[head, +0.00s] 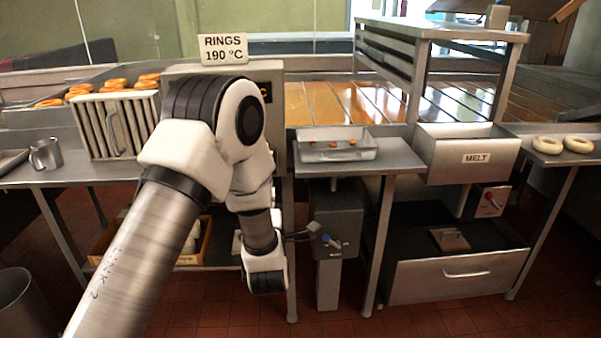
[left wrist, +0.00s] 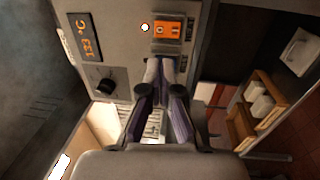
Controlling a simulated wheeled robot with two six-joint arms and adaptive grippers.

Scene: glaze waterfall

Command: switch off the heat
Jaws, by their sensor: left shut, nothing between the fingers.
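The fryer's control panel (left wrist: 125,55) shows in the left wrist view, turned sideways. It carries a lit orange display (left wrist: 88,37), a dark round knob (left wrist: 104,82), an orange switch (left wrist: 167,31) and a small white light (left wrist: 145,27). My left gripper (left wrist: 166,68) is shut and empty, its fingertips just below the orange switch in that picture; I cannot tell whether they touch the panel. In the head view my left arm hides the gripper and most of the panel. Only a sliver of the display (head: 266,91) shows. My right gripper is out of view.
A "RINGS 190 °C" sign (head: 222,49) stands above the fryer. A shallow tray (head: 337,146) sits on the counter to the right. Below it is a grey box (head: 336,217) with a blue knob. A crate (head: 203,248) of cartons is under the left counter.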

